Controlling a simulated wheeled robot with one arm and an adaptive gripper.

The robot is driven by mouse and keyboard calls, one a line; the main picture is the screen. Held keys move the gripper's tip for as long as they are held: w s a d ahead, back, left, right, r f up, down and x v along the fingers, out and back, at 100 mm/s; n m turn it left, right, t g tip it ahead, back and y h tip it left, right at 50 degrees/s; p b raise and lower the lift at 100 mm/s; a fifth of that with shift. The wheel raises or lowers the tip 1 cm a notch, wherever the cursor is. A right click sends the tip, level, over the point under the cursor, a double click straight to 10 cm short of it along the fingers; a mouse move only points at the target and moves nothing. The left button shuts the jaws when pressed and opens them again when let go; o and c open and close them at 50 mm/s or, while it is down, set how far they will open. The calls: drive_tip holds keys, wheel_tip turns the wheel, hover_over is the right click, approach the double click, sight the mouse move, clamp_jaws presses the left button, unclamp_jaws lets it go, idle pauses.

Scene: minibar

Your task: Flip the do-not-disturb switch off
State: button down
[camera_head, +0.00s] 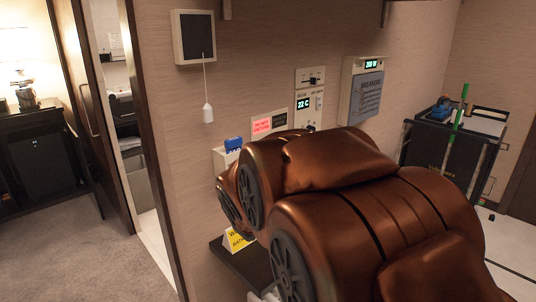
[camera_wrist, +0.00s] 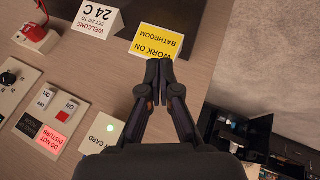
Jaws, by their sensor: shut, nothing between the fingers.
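The do-not-disturb panel (camera_head: 270,122) is on the wall, left of the thermostat (camera_head: 303,104), its sign lit red. In the wrist view the red DO NOT DISTURB sign (camera_wrist: 52,139) is lit at the lower left, upside down. Two small white switches, a left one (camera_wrist: 46,96) and a right one (camera_wrist: 69,106), sit on the plate above it. My gripper (camera_wrist: 153,76) is shut and empty, right of the panel, touching no switch. In the head view my arm hides it.
A yellow bathroom sign (camera_wrist: 157,45) and a white welcome card (camera_wrist: 97,19) stand beyond the fingertips. A breaker box (camera_head: 362,90) and a cart (camera_head: 440,160) are to the right.

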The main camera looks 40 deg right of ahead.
drive_tip(key=w+d+r+n+t+h+b, duration=0.1)
drive_tip(key=w+d+r+n+t, duration=0.15)
drive_tip(key=d, duration=0.45)
drive_tip(key=w+d+r+n+t+h+b, duration=0.1)
drive_tip(key=w+d+r+n+t, duration=0.1)
drive_tip(key=w+d+t, duration=0.3)
drive_tip(key=w+d+r+n+t+h+b, duration=0.1)
drive_tip(key=w+d+r+n+b, duration=0.15)
drive_tip(key=d, duration=0.55)
drive_tip(key=s+d+n+t+y+b, duration=0.2)
drive_tip(key=s+n+t+y, duration=0.4)
drive_tip(key=n, duration=0.3)
drive_tip(key=shift+d+r+n+y, duration=0.3)
drive_tip(key=shift+d+y, duration=0.2)
drive_tip(key=shift+y, duration=0.1)
drive_tip(key=shift+w, duration=0.15)
drive_tip(key=w+r+p, duration=0.1)
drive_tip(key=w+p, duration=0.2)
drive_tip(key=w, duration=1)
drive_tip(key=shift+w+d+r, duration=0.15)
drive_tip(key=shift+w+r, duration=0.15)
drive_tip(key=shift+w, duration=0.1)
